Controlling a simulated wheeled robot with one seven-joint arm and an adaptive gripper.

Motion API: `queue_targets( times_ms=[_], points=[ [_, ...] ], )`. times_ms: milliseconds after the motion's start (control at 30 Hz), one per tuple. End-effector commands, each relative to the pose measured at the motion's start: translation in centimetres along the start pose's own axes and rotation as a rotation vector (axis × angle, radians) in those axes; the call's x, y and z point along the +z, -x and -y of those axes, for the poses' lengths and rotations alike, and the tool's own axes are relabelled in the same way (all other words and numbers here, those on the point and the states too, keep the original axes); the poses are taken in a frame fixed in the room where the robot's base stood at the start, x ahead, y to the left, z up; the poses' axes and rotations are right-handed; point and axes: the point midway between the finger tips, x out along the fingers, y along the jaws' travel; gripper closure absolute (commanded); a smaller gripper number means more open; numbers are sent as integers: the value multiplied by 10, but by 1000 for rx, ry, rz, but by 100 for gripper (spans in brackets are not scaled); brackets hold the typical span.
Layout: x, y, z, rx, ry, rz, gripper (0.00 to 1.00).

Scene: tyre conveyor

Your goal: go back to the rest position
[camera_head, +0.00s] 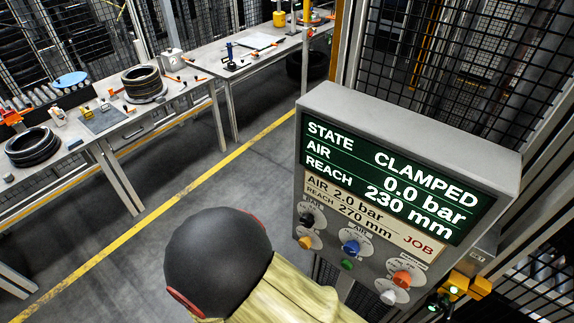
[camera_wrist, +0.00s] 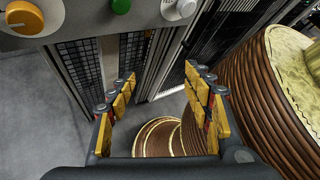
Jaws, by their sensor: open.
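My gripper (camera_wrist: 160,78) shows in the wrist view with its two yellow-padded fingers spread apart and nothing between them. It is below the lower edge of the grey control panel (camera_head: 408,85), beside a mesh fence. In the head view the gripper itself is hidden; only a dark rounded joint and yellowish link of my arm show at the bottom. The panel's screen (camera_head: 385,178) reads STATE CLAMPED, AIR 0.0 bar, REACH 230 mm. The plate (camera_head: 370,217) under it reads AIR 2.0 bar, REACH 270 mm, JOB.
The panel carries several knobs, including a blue one (camera_head: 351,248) and a red-orange one (camera_head: 402,279). An orange knob (camera_wrist: 22,17) and green button (camera_wrist: 121,5) are near my gripper. A workbench with tyres (camera_head: 144,83) stands at left. Grey floor (camera_head: 200,165) lies open between.

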Motion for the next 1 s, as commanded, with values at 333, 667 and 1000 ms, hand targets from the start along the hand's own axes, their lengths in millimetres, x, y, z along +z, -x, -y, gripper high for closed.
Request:
queue_targets(
  times_ms=[333, 667, 1000],
  points=[
    [32, 23, 28, -245, -778, -493, 49],
    [86, 36, 40, -439, -1384, -874, 49],
    [158, 22, 73, -451, -1863, -1168, 49]
  ],
)
